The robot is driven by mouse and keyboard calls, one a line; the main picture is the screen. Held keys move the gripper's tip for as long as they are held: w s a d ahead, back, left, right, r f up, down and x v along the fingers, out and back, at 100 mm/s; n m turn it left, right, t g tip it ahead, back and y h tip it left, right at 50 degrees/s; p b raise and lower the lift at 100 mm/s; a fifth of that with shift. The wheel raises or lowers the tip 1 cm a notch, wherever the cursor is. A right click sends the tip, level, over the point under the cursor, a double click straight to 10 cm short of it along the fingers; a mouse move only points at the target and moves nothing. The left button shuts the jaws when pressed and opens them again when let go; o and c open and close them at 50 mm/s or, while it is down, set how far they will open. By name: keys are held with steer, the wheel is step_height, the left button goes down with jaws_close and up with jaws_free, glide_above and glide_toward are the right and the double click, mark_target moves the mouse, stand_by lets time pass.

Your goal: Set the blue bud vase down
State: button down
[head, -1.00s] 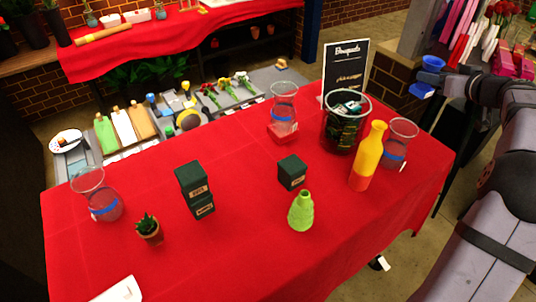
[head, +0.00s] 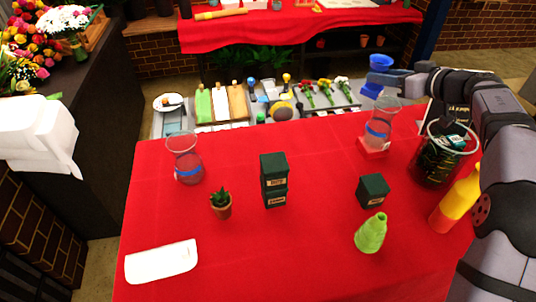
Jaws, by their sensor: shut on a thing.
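My gripper (head: 385,76) is in the upper right of the head view, beyond the far edge of the red table. It is shut on the blue bud vase (head: 380,63). Blue shows above the gripper and again below it; the middle of the vase is hidden. The vase looks roughly upright and is held off the table. It is small here, so its outline is unclear.
A glass vase (head: 378,130) on a red base stands just in front of my gripper. A dark bucket (head: 430,165), a yellow bottle (head: 453,203), green boxes (head: 274,180) and a green vase (head: 370,233) stand on the red tablecloth (head: 300,245). The front middle is clear.

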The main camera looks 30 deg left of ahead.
steer(key=s+a+n+g+y, duration=0.1)
steer(key=s+a+n+g, duration=0.2)
steer(key=s+a, duration=0.85)
steer(key=s+a+n+g+y, duration=0.1)
steer(key=s+a+n+g, duration=0.25)
steer(key=s+a, duration=0.75)
steer(key=shift+m, duration=0.25)
steer(key=shift+w+a+f+p, duration=0.15)
steer(key=shift+w+a+f, duration=0.4)
steer(key=shift+f, duration=2.95)
steer(key=shift+w+a+f+p, duration=0.1)
steer(key=shift+w+a+f, duration=0.45)
steer(key=shift+f, duration=2.95)
steer(key=shift+w+a+f+p, duration=0.15)
steer(key=shift+w+a+f, duration=0.4)
steer(key=shift+f, duration=2.95)
steer(key=shift+s+f, duration=0.1)
steer(key=c, duration=1.2)
jaws_free()
steer(key=shift+f, duration=0.1)
